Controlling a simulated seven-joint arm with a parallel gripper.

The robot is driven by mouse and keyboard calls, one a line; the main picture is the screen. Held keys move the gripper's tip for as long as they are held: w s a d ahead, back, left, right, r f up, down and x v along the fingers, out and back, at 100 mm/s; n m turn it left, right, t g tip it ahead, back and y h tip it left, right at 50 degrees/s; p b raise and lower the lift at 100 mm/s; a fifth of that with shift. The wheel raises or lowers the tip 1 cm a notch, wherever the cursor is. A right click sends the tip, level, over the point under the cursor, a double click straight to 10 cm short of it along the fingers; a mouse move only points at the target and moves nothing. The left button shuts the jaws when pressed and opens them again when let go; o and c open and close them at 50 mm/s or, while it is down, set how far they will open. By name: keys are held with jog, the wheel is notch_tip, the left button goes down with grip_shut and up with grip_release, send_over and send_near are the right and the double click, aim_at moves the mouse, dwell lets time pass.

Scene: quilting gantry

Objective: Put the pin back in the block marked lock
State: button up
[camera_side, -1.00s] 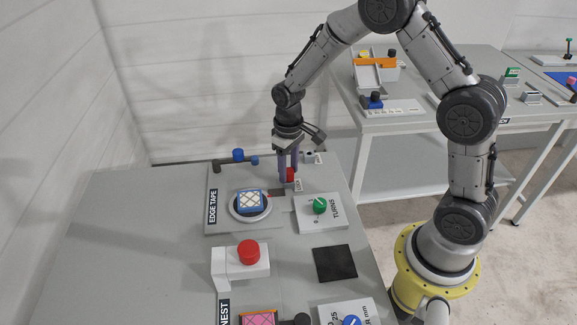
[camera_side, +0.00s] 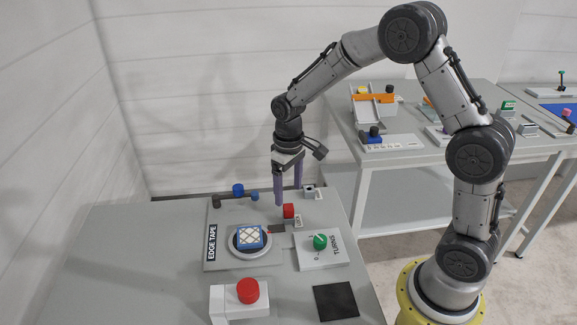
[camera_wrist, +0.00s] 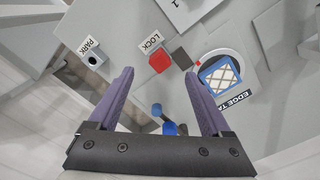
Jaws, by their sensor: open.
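The pin shows as a red head (camera_side: 289,211) beside the LOCK label (camera_side: 298,222). In the wrist view the red head (camera_wrist: 158,62) sits directly beside the LOCK label (camera_wrist: 151,41). The head hides the block and any shaft beneath it, so I cannot tell how deep it sits. The grey block by the PARK label (camera_wrist: 95,60) shows a dark, empty hole; it also shows in the side view (camera_side: 309,192). My gripper (camera_side: 289,196) is open and empty, its purple fingers pointing down above the red head. In the wrist view the fingertips (camera_wrist: 158,78) lie either side of it.
A round holder (camera_side: 237,247) with a blue patterned pad (camera_side: 250,237) lies nearby. Blue knobs (camera_side: 238,189) stand behind, and a green TURNS dial (camera_side: 320,241) is to the right. A white block with a red button (camera_side: 247,290) stands in front. The table's left side is bare.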

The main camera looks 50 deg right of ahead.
notch_tip(320, 180, up, 8)
dwell(0.7)
notch_tip(320, 180, up, 9)
jog(key=t, duration=0.2)
send_over(288, 206)
jog(key=s+a, duration=0.1)
jog(key=s, duration=0.3)
jog(key=s+r+t, duration=0.2)
jog(key=s+r, duration=0.2)
jog(key=s, duration=0.2)
jog(key=s+a+f, duration=0.1)
jog(key=s+f, duration=0.1)
jog(key=s, duration=0.5)
jog(key=s+f+t, duration=0.1)
jog(key=s+f, duration=0.1)
jog(key=s, duration=0.5)
jog(key=shift+a+f+t, duration=0.2)
jog(key=shift+a+t, duration=0.1)
jog(key=shift+a, duration=0.05)
